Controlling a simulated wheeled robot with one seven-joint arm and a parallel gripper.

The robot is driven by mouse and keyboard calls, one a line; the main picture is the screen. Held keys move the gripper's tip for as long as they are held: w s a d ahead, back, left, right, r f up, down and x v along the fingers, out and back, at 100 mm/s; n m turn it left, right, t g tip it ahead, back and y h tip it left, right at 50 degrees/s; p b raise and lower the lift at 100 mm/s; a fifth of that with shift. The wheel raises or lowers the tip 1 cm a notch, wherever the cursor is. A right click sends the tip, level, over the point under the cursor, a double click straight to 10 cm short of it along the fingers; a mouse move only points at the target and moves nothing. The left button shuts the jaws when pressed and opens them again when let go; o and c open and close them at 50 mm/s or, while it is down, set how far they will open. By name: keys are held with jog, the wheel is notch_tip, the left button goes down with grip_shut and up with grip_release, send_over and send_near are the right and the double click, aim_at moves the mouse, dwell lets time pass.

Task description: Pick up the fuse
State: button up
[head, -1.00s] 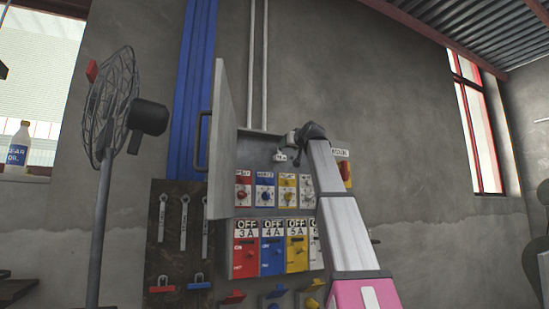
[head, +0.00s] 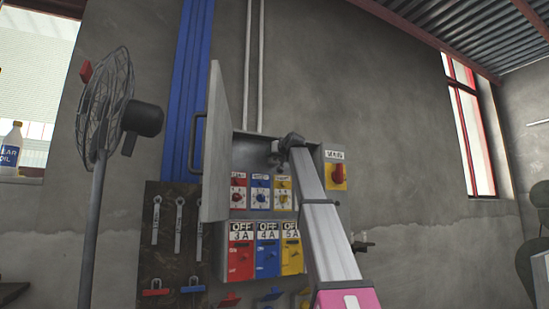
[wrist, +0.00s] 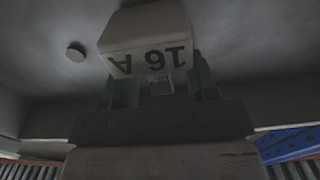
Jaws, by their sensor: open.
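The fuse (wrist: 145,38), a pale block marked "16 A" upside down, is at the top middle of the wrist view. My gripper (wrist: 162,84) is open, with its two greenish fingers just below the block and a small pale part between them. I cannot tell whether the fingers touch the fuse. In the head view my gripper (head: 275,160) is inside the open grey cabinet (head: 250,148), in its upper part. The fuse cannot be made out there.
The cabinet door (head: 216,150) stands open on the left. Below are coloured switches (head: 240,258) marked OFF. A red and yellow main switch (head: 338,174) is on the right side. A fan (head: 105,120) and a tool board (head: 168,240) stand left.

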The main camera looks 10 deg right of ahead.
jog(key=shift+w, duration=0.15)
jog(key=shift+c, duration=0.3)
jog(key=shift+a, duration=0.1)
grip_shut()
jog(key=shift+r, duration=0.1)
